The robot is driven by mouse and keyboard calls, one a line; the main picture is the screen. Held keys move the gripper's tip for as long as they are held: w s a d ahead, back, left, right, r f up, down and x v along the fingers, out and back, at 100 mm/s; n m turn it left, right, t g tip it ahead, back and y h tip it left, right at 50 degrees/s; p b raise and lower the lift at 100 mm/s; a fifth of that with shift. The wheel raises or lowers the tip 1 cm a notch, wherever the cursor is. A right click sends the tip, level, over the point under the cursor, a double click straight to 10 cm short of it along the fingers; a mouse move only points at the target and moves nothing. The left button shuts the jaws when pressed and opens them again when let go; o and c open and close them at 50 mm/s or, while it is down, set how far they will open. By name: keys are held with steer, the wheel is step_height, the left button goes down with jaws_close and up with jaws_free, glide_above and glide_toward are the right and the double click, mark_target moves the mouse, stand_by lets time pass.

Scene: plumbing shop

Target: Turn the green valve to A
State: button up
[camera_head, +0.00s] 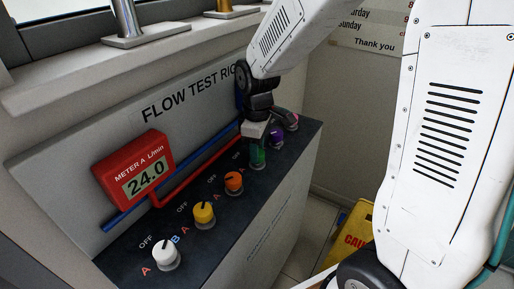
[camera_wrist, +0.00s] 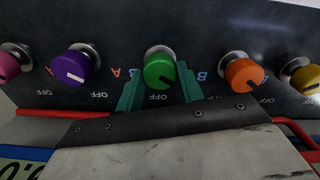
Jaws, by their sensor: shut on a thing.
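The green valve (camera_wrist: 159,70) is a round knob on the dark sloping panel, in the middle of the wrist view. Red and blue A and B letters show on both sides of the fingers. In the head view the green valve (camera_head: 258,157) shows just below my gripper (camera_head: 256,134), which partly covers it.
Orange (camera_head: 233,181), yellow (camera_head: 204,213) and white (camera_head: 165,253) knobs stand nearer along the panel; a purple knob (camera_head: 277,138) and a pink knob (camera_head: 292,121) stand beyond. The red meter (camera_head: 134,167) reads 24.0. A yellow caution sign (camera_head: 352,232) stands on the floor.

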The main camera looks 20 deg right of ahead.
steer(key=o, duration=1)
steer(key=shift+d, duration=0.1)
step_height(320, 180, up, 8)
steer(key=shift+f, duration=0.1)
steer(key=shift+s+m, duration=0.1)
steer(key=shift+m, duration=0.3)
steer(key=s+d+r+m, duration=0.1)
steer(key=s+r+m, duration=0.1)
steer(key=s, duration=0.5)
steer(key=s+d+r+m+t, duration=0.1)
steer(key=s+m, duration=0.3)
steer(key=s, duration=0.4)
steer(key=s+d+r+m, duration=0.1)
steer(key=s+r+m, duration=0.2)
steer(key=s, duration=0.5)
